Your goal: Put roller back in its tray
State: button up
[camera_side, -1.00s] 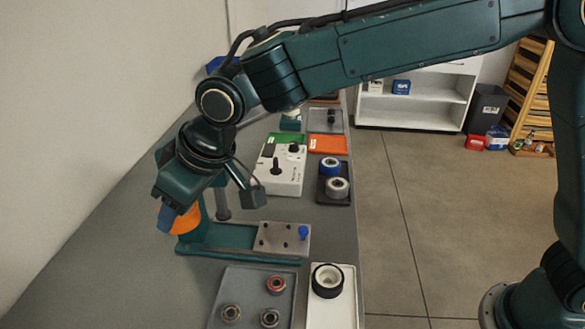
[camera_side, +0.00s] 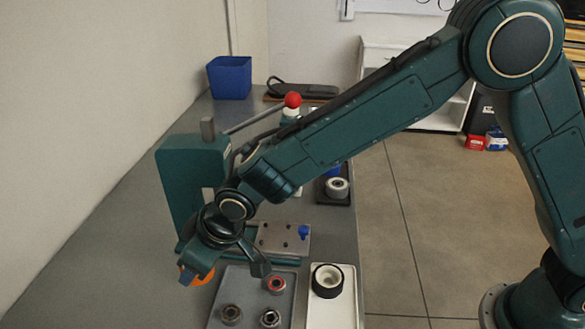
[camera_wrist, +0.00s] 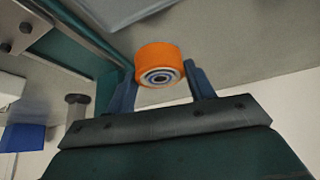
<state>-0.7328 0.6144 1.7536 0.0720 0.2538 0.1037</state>
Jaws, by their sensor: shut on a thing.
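My gripper (camera_side: 195,277) is shut on an orange roller (camera_side: 204,273). In the side view, the roller is mostly hidden behind the gripper, left of the grey tray. In the wrist view, the orange roller (camera_wrist: 160,57) sits between the two fingers of my gripper (camera_wrist: 159,68), its bearing bore facing the camera. A dark tray (camera_side: 345,200) beyond the press plate, near the bench's right edge, holds a grey-white roller (camera_side: 337,187) and a blue one (camera_side: 333,171), partly hidden by my arm.
A teal press (camera_side: 190,180) with a red-knobbed lever (camera_side: 292,99) stands behind my gripper. Its metal plate (camera_side: 270,239) carries a blue pin. In front are a grey tray (camera_side: 250,290) with several bearings and a white tray (camera_side: 345,312) with a black-rimmed wheel. The left bench is clear.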

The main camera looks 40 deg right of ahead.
jog(key=shift+f, duration=2.15)
jog(key=shift+f, duration=0.1)
jog(key=o, duration=1)
jog(key=shift+c, duration=0.2)
jog(key=shift+s+d+r, duration=0.1)
jog(key=shift+s+r, duration=0.1)
jog(key=shift+r, duration=0.4)
jog(key=v, duration=1.1)
